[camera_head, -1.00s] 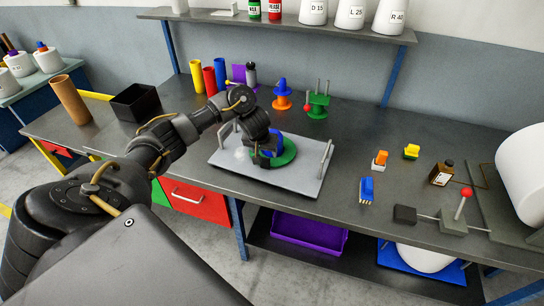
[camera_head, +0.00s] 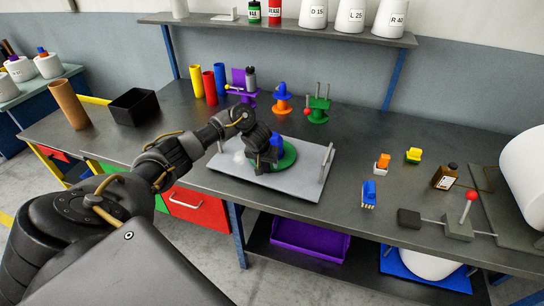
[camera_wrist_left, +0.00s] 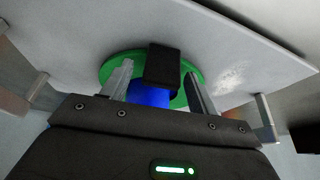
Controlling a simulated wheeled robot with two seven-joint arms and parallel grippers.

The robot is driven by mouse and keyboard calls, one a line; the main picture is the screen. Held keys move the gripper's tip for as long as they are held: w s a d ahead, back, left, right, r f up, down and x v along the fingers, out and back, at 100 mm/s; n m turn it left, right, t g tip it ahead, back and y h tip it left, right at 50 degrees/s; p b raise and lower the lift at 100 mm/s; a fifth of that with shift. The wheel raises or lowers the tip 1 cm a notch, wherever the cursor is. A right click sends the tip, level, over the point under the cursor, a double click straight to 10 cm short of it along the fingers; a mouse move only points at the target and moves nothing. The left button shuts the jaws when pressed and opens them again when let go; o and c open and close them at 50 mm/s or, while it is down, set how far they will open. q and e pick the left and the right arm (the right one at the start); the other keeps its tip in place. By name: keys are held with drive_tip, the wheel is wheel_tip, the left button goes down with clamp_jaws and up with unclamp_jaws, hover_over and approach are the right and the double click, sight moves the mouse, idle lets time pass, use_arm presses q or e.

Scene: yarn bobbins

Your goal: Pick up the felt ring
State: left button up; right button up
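A flat green disc (camera_head: 289,155) lies on the grey tray (camera_head: 305,187). It is the only ring-like thing near my gripper, but I cannot tell whether it is felt. A blue upright piece (camera_head: 277,141) stands at its middle. My left gripper (camera_head: 262,163) is just over the disc's left part and hides some of it. In the left wrist view, its fingers (camera_wrist_left: 158,72) are apart, on either side of the blue piece (camera_wrist_left: 148,96) and a black block (camera_wrist_left: 163,66). The green disc (camera_wrist_left: 112,68) shows behind them. Contact is unclear. My right gripper is out of view.
The tray has upright posts (camera_head: 327,163) at its right end. A black box (camera_head: 134,106), coloured tubes (camera_head: 209,85) and spool stands (camera_head: 317,108) are behind.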

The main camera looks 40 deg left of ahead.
use_arm(q)
drive_tip(key=c, duration=1)
wheel_tip(320, 180, up, 10)
drive_tip(key=p, duration=0.4)
drive_tip(key=shift+p, duration=0.3)
wheel_tip(320, 180, up, 3)
drive_tip(key=p, duration=0.3)
drive_tip(key=shift+p, duration=0.4)
